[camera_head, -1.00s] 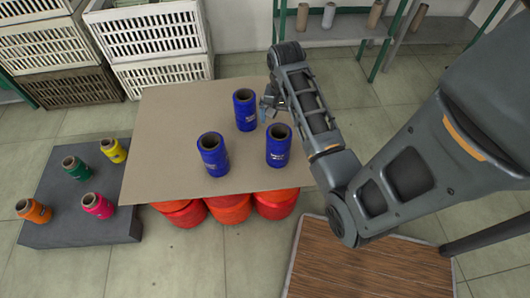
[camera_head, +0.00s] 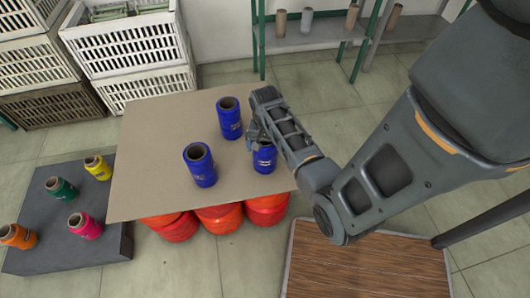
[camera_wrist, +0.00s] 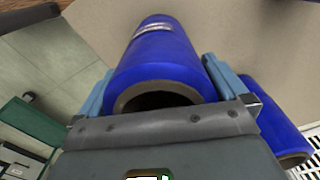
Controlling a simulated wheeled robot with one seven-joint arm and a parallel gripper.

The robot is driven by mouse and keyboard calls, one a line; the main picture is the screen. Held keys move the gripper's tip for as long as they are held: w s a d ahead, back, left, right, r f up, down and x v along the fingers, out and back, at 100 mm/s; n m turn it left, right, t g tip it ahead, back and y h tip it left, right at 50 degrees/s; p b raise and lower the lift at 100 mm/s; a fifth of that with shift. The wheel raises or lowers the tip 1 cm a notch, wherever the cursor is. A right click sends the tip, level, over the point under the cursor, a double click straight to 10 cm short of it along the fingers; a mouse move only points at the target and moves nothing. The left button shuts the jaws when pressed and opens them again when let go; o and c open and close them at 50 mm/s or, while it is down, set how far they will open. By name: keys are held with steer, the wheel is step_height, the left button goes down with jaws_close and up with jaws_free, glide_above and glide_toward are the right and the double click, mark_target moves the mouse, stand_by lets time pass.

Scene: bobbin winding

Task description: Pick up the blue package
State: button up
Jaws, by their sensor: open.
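Three blue packages stand upright on a tan board. One is at the back (camera_head: 229,118), one at the front left (camera_head: 200,166), and one at the right (camera_head: 264,159), partly hidden by my gripper (camera_head: 256,137). In the wrist view a blue package (camera_wrist: 160,58) lies between the two light-blue fingers of my gripper (camera_wrist: 158,85), its hollow top end facing the camera. The fingers are apart, one on each side of it; I cannot tell whether they touch it. Another blue package (camera_wrist: 272,118) shows at the right of the wrist view.
The tan board (camera_head: 150,165) rests on several red-orange drums (camera_head: 218,217). A dark grey platform (camera_head: 75,256) at the left bears orange, pink, green and yellow packages. White crates (camera_head: 130,50) stand behind, a shelf (camera_head: 320,37) at the back, and a wooden-topped surface (camera_head: 365,265) at the front right.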

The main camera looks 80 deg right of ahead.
steer(key=shift+f, duration=0.1)
steer(key=c, duration=0.9)
steer(key=shift+r, duration=0.2)
